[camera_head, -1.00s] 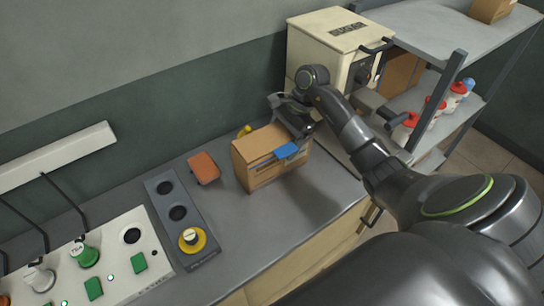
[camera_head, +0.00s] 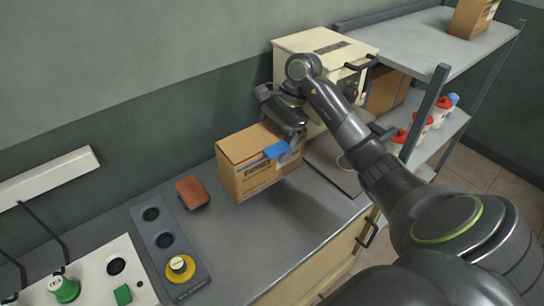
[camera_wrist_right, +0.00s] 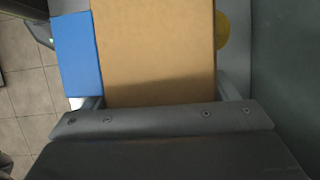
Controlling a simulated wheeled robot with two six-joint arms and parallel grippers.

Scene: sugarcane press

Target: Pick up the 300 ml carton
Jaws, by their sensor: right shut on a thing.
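A brown cardboard carton (camera_head: 243,167) with a blue patch at its top edge is in the head view, over the grey counter beside the cream machine. My right gripper (camera_head: 284,124) is shut on the carton from its upper back right side. In the right wrist view the carton (camera_wrist_right: 155,50) fills the middle between the fingers, with the blue patch at its left. The carton appears tilted and raised a little off the counter. Any size marking on it is too small to read. My left gripper is not in view.
The cream machine (camera_head: 318,48) stands close behind the carton. A brown sponge-like block (camera_head: 193,192) and a grey panel with round holes (camera_head: 165,240) lie to the left. A shelf (camera_head: 420,40) with another carton (camera_head: 473,16) and red-capped bottles stands at the right.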

